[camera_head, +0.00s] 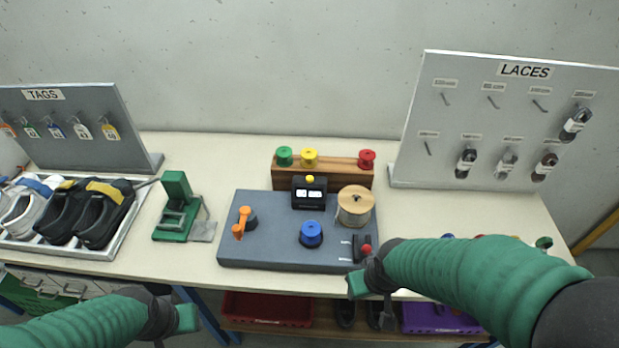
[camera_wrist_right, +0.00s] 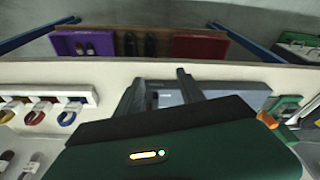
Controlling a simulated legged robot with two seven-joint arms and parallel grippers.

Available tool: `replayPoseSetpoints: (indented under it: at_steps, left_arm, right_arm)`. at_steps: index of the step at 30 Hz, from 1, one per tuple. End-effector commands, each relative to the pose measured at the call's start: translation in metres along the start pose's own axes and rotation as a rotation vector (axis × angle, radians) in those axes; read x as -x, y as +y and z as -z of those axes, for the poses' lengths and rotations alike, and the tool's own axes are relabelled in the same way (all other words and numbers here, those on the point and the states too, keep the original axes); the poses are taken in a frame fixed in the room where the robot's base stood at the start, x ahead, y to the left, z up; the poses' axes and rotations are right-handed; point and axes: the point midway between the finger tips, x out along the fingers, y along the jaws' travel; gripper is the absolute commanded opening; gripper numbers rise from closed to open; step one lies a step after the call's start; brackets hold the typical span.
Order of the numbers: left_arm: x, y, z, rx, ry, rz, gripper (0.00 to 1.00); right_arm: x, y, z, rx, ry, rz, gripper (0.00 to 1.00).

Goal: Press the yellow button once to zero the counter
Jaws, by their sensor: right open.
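The counter (camera_head: 309,193) is a small black box with two white display windows, at the back of the grey board. The yellow button (camera_head: 310,179) sits on its top. I cannot read the digits. My right gripper (camera_head: 366,291) is at the board's front right corner, well in front and to the right of the button. In the right wrist view its two dark fingers (camera_wrist_right: 158,90) are apart with nothing held between them. My left gripper (camera_head: 186,320) is low at the table's front edge, far from the counter; its fingers are not clear.
The grey board (camera_head: 275,245) also carries an orange crank (camera_head: 241,222), a blue spool (camera_head: 311,234), a wooden spool (camera_head: 355,206) and a red-knobbed device (camera_head: 364,249). Behind the counter is a wooden rack (camera_head: 340,177) with green, yellow and red spools. A green press (camera_head: 176,208) stands left.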

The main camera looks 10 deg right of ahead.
Motion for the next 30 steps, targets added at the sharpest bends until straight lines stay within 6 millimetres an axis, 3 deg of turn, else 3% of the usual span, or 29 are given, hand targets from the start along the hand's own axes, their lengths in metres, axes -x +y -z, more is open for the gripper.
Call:
replayPoseSetpoints:
  at_steps: [1, 10, 30]
  left_arm:
    - [0.0000, 0.0000, 0.0000, 0.000, 0.000, 0.000, 0.36]
    - [0.0000, 0.0000, 0.0000, 0.000, 0.000, 0.000, 0.36]
    - [0.0000, 0.0000, 0.0000, 0.000, 0.000, 0.000, 0.36]
  right_arm:
    - [0.0000, 0.0000, 0.0000, 0.000, 0.000, 0.000, 0.38]
    - [0.0000, 0.0000, 0.0000, 0.000, 0.000, 0.000, 0.00]
    - [0.0000, 0.0000, 0.0000, 0.000, 0.000, 0.000, 0.00]
